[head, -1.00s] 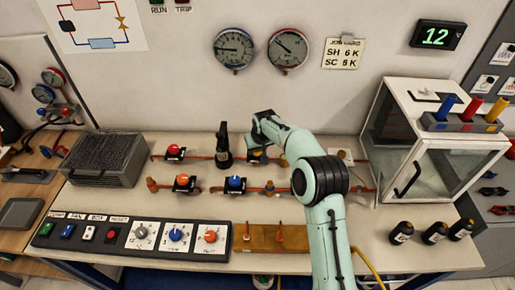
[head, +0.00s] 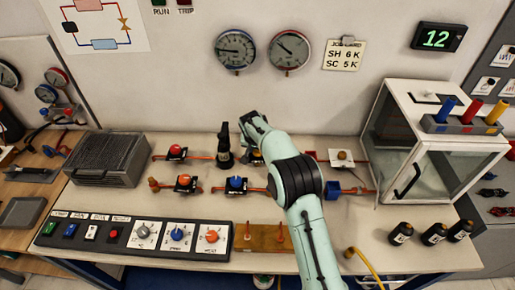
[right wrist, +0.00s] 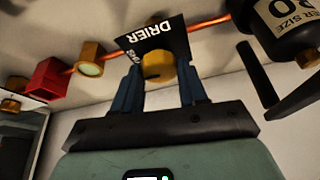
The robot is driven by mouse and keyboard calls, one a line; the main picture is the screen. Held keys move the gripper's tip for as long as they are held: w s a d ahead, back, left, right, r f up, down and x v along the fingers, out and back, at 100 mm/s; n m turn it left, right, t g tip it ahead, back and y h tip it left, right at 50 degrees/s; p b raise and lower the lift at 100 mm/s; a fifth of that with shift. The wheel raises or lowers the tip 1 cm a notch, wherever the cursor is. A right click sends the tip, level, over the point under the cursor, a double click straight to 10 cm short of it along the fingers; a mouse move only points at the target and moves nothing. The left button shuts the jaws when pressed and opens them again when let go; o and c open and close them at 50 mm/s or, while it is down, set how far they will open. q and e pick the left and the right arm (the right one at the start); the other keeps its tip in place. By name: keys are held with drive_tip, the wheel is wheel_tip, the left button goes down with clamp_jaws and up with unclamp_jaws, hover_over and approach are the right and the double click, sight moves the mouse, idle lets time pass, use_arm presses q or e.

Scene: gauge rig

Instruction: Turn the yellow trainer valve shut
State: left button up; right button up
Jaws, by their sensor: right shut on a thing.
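The yellow valve (head: 256,156) sits on the copper pipe at the back of the bench, mostly hidden behind my right arm in the head view. The gripper is shut on the knob. How far the valve is turned cannot be seen. My left gripper is not in view.
A black drier bottle (head: 224,148) stands close left of my gripper. Red (head: 176,151), orange (head: 184,181) and blue (head: 235,184) valves are nearby. A glass-fronted box (head: 425,150) stands right, with black bottles (head: 434,234) before it. Two gauges (head: 235,49) hang above.

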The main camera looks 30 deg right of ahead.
idle(0.3)
drive_tip(key=o, duration=1.1)
drive_tip(key=shift+c, duration=0.2)
drive_tip(key=shift+r, duration=0.15)
drive_tip(key=v, duration=1.3)
drive_tip(key=shift+a+b, duration=0.15)
drive_tip(key=shift+b, duration=0.2)
